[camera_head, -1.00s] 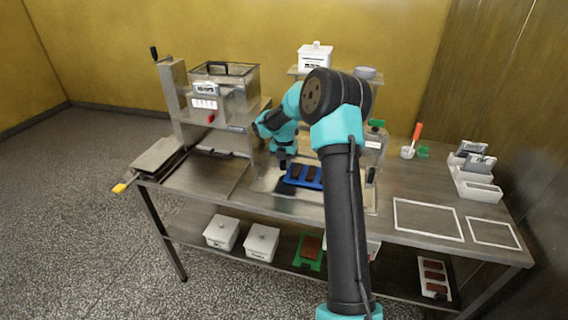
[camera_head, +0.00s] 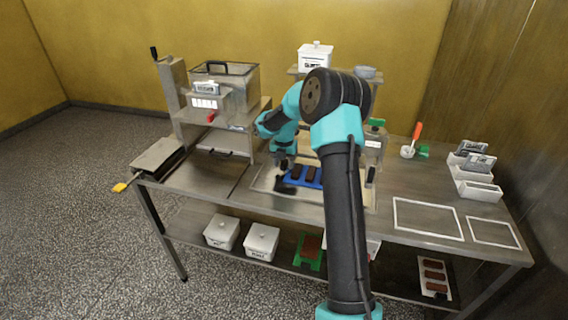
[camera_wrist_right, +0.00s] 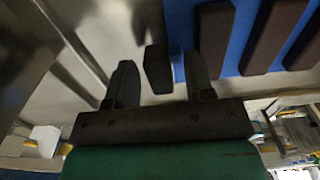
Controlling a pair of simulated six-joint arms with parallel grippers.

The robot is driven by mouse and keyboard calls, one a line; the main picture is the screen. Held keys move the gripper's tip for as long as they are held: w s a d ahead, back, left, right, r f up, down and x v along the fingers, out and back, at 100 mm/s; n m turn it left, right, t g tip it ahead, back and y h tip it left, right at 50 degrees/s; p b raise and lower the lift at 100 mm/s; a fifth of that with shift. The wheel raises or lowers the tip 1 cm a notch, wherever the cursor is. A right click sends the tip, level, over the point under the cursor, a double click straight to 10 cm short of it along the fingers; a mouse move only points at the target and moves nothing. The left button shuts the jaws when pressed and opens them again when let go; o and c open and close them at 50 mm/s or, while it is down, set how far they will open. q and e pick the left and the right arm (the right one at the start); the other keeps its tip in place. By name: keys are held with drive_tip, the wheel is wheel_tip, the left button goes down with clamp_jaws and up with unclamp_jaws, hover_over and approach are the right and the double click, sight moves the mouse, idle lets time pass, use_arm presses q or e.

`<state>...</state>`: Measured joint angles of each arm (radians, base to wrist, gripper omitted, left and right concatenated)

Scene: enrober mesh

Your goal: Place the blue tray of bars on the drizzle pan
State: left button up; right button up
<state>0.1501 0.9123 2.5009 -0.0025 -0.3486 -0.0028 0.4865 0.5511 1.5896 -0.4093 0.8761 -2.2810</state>
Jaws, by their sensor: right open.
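The blue tray (camera_head: 296,181) holds dark brown bars and lies within a shallow pale metal pan (camera_head: 262,187) at the middle of the table. My arm hides its right part. The blue tray (camera_wrist_right: 240,58) with its bars also fills the upper right of the right wrist view. My right gripper (camera_head: 284,164) is above the tray's left end. In the right wrist view my right gripper (camera_wrist_right: 160,78) is open, its two dark fingers on either side of a small dark block (camera_wrist_right: 157,68) at the tray's edge. Contact cannot be told. My left gripper is not in view.
A metal machine with a clear hopper (camera_head: 225,85) stands to the left. White outlined rectangles (camera_head: 428,219) mark clear tabletop at the right. White bins (camera_head: 480,185) stand at the right end. A green tray (camera_head: 308,250) and lidded white tubs (camera_head: 262,242) are on the lower shelf.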

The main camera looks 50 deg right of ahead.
wheel_tip(320, 180, up, 12)
idle(0.6)
drive_tip(key=shift+r, duration=0.1)
